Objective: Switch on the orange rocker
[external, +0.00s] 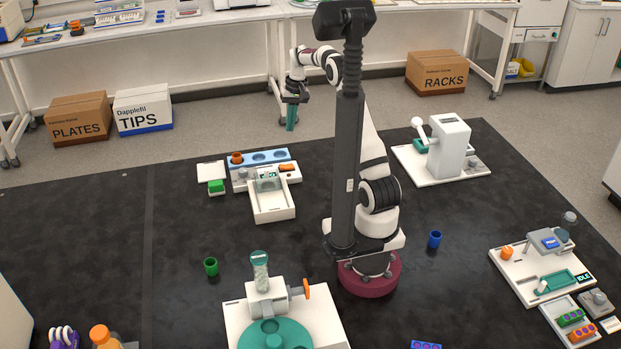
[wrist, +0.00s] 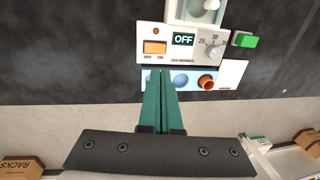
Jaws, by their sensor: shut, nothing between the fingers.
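The orange rocker (external: 287,168) sits on a white device (external: 270,205) left of my arm. In the wrist view the rocker (wrist: 155,47) is at the upper left of the panel, beside a dark display (wrist: 183,39) that reads OFF and a round grey dial (wrist: 213,49). My gripper (external: 291,128) has green fingers pointing down; it is raised behind the device, apart from it. In the wrist view my gripper (wrist: 161,73) is shut and empty, its fingertips overlapping the blue strip just below the rocker in the picture.
A blue strip with round wells (external: 263,156) lies along the device's back edge and holds an orange cup (wrist: 206,82). A green block (external: 216,186) stands beside the device. A white press-like machine (external: 449,145) stands to the right. The dark mat around the device is mostly clear.

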